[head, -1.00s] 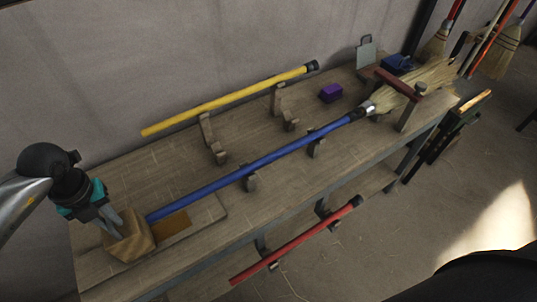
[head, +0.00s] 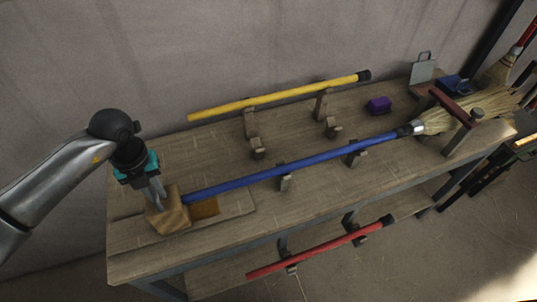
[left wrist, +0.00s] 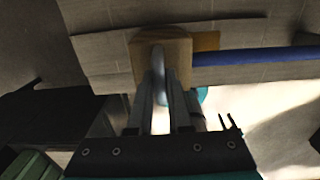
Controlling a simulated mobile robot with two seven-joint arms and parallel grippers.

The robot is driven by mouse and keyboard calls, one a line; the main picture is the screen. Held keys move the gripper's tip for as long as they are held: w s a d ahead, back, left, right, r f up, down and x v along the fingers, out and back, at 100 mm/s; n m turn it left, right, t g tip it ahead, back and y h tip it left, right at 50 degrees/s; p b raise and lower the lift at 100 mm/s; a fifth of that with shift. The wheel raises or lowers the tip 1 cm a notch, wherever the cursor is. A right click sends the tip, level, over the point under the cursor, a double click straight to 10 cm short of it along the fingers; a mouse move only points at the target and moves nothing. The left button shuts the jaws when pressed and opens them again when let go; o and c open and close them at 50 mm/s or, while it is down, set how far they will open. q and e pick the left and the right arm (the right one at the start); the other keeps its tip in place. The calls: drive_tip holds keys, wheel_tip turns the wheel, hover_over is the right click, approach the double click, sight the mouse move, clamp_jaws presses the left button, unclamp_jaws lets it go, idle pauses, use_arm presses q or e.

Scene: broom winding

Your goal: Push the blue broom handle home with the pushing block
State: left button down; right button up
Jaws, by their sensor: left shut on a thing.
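The blue broom handle (head: 290,168) lies across wooden rests on the bench, its right end at the broom head (head: 460,112) by a metal ferrule. I cannot tell how deep it sits there. My left gripper (head: 158,198) is shut on the wooden pushing block (head: 170,217) at the bench's left end. The block stands at the handle's left end, touching or nearly so. In the left wrist view the block (left wrist: 178,55) is between the fingers, with the blue handle (left wrist: 250,57) to its right. My right gripper is not in view.
A yellow handle (head: 270,98) rests on supports at the back, a red handle (head: 320,249) on supports along the front. A purple block (head: 379,104) and a blue object (head: 453,85) sit at the back right. A red-brown bar (head: 452,107) crosses over the broom head.

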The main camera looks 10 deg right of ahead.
use_arm(q)
drive_tip(key=shift+w+d, duration=0.1)
drive_tip(key=shift+d, duration=0.65)
drive_tip(key=shift+d, duration=0.15)
drive_tip(key=c, duration=0.9)
unclamp_jaws()
drive_tip(key=shift+d, duration=0.15)
drive_tip(key=o, duration=0.7)
drive_tip(key=shift+a, duration=0.25)
drive_tip(key=shift+a+r, duration=0.1)
wheel_tip(320, 180, up, 10)
drive_tip(key=p, duration=0.8)
